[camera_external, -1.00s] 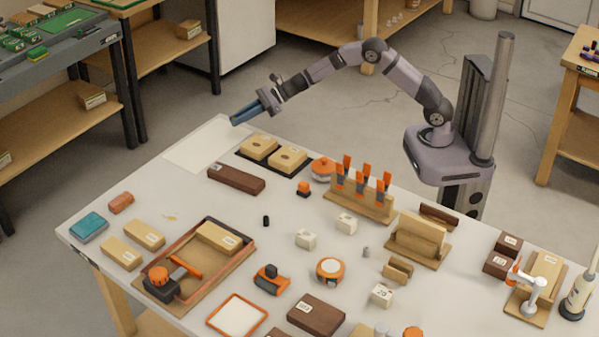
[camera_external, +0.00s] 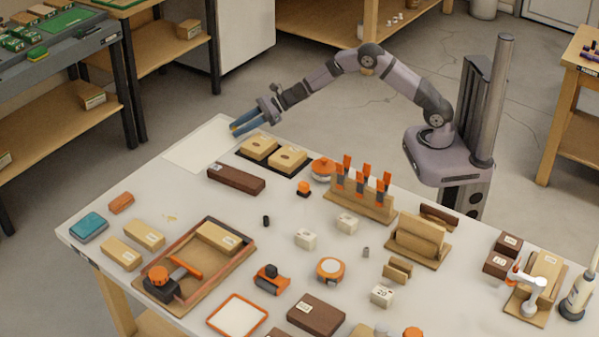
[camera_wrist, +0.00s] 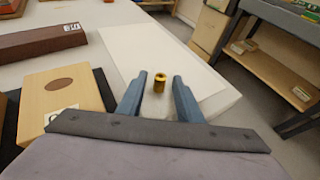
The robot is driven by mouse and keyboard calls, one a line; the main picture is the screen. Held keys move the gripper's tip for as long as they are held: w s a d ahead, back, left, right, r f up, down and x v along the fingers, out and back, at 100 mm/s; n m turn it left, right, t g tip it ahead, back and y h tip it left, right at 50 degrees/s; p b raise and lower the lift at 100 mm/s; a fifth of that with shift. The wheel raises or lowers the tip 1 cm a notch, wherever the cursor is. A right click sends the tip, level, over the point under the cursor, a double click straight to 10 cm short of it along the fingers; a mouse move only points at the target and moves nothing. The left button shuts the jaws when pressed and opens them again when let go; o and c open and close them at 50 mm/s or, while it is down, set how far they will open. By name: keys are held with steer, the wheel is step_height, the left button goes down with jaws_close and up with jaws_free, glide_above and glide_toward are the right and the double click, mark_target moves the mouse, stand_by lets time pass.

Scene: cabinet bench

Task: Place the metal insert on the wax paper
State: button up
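The metal insert (camera_wrist: 159,82) is a small brass-coloured cylinder, seen upright between my fingertips in the wrist view, with a visible gap to each finger. It appears to stand on the wax paper (camera_wrist: 145,45), a pale flat sheet; contact under it is hard to confirm. In the external view the wax paper (camera_external: 195,150) lies at the table's far left corner. My gripper (camera_external: 236,127) is low over the sheet's right end, with blue fingers spread. In the wrist view my gripper (camera_wrist: 157,88) is open around the insert and holds nothing.
Two tan blocks (camera_external: 288,157) on a dark base stand close beside the sheet. A dark brown block (camera_external: 236,179) lies in front of them. The table edge is just beyond the sheet. The rest of the sheet is clear; the table front is crowded.

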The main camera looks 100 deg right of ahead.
steer(key=shift+r, duration=0.1)
steer(key=shift+r+p, duration=0.15)
steer(key=shift+p, duration=0.15)
steer(key=shift+s+d, duration=0.1)
steer(key=shift+s, duration=0.25)
steer(key=b+v, duration=0.1)
steer(key=v, duration=1)
steer(key=shift+r+b, duration=0.15)
steer(key=shift+b, duration=0.2)
steer(key=shift+s, duration=0.1)
